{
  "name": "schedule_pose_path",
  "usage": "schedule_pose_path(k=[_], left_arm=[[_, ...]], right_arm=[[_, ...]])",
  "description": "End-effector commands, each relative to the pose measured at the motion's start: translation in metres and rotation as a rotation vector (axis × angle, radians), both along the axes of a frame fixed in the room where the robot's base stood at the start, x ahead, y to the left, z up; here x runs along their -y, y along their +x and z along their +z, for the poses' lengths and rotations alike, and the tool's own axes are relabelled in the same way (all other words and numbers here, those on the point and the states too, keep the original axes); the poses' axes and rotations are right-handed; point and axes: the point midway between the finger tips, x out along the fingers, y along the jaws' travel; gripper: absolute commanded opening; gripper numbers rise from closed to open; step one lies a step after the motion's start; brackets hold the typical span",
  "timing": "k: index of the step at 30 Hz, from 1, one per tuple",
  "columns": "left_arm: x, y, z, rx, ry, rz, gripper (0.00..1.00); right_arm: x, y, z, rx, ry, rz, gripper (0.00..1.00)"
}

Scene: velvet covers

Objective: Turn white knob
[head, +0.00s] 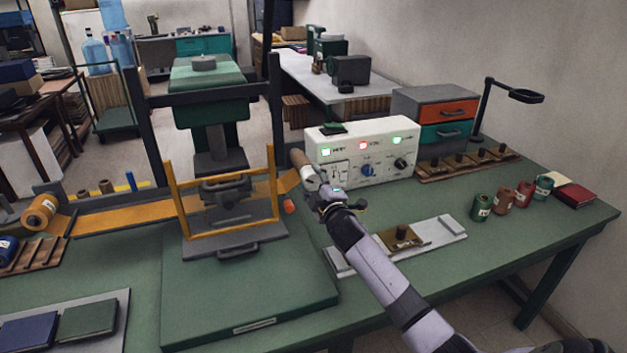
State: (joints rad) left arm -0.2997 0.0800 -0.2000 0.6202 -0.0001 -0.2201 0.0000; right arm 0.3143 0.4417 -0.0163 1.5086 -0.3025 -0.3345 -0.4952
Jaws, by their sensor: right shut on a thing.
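The white control box (383,143) stands on the green bench, its front facing me. It carries a blue knob (368,170) in the middle and a black knob (401,164) at the right. At its left is a pale dial area (340,172) with dark marks; a white knob there is too small and pale to make out. My right gripper (312,180) is at the box's lower left corner, covering part of it. It appears shut on a brown cylinder (299,158), which sticks out past the fingers towards the upper left. My left gripper is out of view.
A press with a yellow frame (228,232) stands just left of my right gripper. A grey rail (432,242) with a brown block lies under my forearm. Small labelled spools (503,200) and a drawer unit (437,112) are at the right. The bench's right front is clear.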

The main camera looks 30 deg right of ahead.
Motion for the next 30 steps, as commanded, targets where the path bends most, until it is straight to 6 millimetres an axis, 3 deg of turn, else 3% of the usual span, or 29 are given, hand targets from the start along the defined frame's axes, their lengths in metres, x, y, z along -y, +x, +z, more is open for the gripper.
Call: schedule_pose_path(k=[17,18,27,30], left_arm=[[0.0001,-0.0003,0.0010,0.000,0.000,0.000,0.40],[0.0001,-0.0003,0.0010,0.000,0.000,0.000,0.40],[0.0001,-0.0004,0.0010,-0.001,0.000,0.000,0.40],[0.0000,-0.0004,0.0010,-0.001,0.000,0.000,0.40]], right_arm=[[-0.0005,0.0000,-0.0002,-0.008,-0.035,0.001,0.21],[-0.0005,0.0000,-0.0002,-0.008,-0.035,0.001,0.49],[-0.0004,0.0001,-0.0002,-0.008,-0.034,0.000,0.69],[-0.0003,0.0001,-0.0001,-0.008,-0.034,0.000,0.69]])
